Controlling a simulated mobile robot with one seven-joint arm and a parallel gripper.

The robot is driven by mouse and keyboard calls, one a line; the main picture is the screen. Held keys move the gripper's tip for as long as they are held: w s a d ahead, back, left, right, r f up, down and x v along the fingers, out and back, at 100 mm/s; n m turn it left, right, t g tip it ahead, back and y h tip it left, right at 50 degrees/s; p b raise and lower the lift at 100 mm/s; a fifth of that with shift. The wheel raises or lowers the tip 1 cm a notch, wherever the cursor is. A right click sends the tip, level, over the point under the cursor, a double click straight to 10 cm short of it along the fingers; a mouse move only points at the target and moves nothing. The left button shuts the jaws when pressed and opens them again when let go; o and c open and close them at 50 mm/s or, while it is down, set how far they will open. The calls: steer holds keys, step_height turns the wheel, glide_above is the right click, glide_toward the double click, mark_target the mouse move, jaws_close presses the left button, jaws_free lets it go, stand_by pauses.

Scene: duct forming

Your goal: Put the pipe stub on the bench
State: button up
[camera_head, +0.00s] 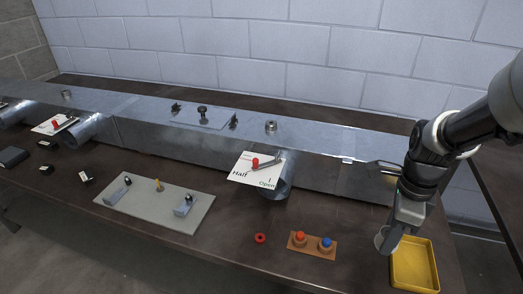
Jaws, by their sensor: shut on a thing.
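My gripper (389,234) points down over the right end of the bench (330,212), just left of the yellow tray. It is shut on a short grey round piece, the pipe stub (381,240), which shows at the fingertips. The fingers hide part of the stub. I cannot tell whether the stub touches the bench top or hangs a little above it.
A yellow tray (414,265) lies right of my gripper. A long metal duct (200,134) runs behind, with a white Half/Open card (250,171). A grey plate (155,204) sits further left.

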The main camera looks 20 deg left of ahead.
mark_target(372, 267)
steer(key=shift+s+a+r+m, duration=0.1)
steer(key=shift+r+m, duration=0.05)
steer(key=shift+m, duration=0.25)
step_height(372, 267, down, 10)
steer(key=shift+b, duration=1.2)
steer(key=shift+f, duration=0.25)
steer(key=o, duration=1.1)
steer(key=shift+r, duration=0.1)
